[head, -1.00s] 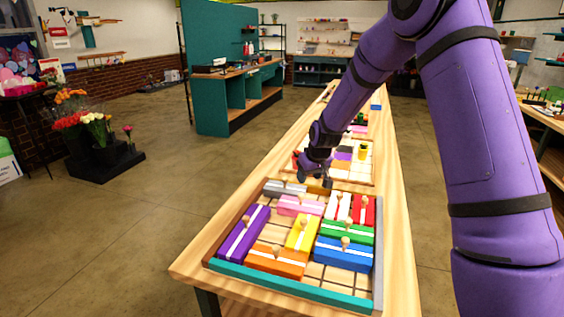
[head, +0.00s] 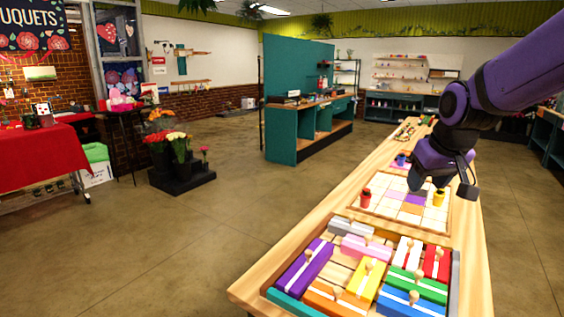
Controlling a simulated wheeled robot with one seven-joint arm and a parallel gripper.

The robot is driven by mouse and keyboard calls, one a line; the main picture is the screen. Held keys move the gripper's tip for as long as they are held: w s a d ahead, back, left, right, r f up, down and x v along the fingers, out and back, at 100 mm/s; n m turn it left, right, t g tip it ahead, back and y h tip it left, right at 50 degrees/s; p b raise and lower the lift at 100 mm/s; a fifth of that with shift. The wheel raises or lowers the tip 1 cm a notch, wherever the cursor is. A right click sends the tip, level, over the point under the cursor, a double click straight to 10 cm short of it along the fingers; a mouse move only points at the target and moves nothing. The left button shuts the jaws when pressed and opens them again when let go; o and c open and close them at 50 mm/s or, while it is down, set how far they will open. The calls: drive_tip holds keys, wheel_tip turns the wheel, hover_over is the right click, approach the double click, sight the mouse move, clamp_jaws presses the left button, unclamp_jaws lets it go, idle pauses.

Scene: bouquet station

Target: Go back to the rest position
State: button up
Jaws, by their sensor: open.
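My gripper (head: 440,188) is at the end of my purple arm, at the right of the head view. It hangs above the far game board, apart from the blocks in the near tray. Its fingers are apart and I see nothing held between them. The wooden table (head: 262,280) runs from the lower middle toward the back right. My upper arm is mostly out of the picture at the right.
A tray (head: 284,301) of knobbed coloured blocks lies at the near end of the table. Beyond it is a board (head: 352,211) with a red piece (head: 366,198) and a yellow piece (head: 439,198). A teal counter (head: 285,130) and flower stand (head: 180,183) are left. The floor between is clear.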

drive_tip(key=s+r, duration=0.2)
drive_tip(key=s, duration=0.9)
drive_tip(key=s+r+m, duration=0.1)
drive_tip(key=s, duration=1)
drive_tip(key=shift+s+d+r, duration=0.3)
drive_tip(key=shift+s+r, duration=0.1)
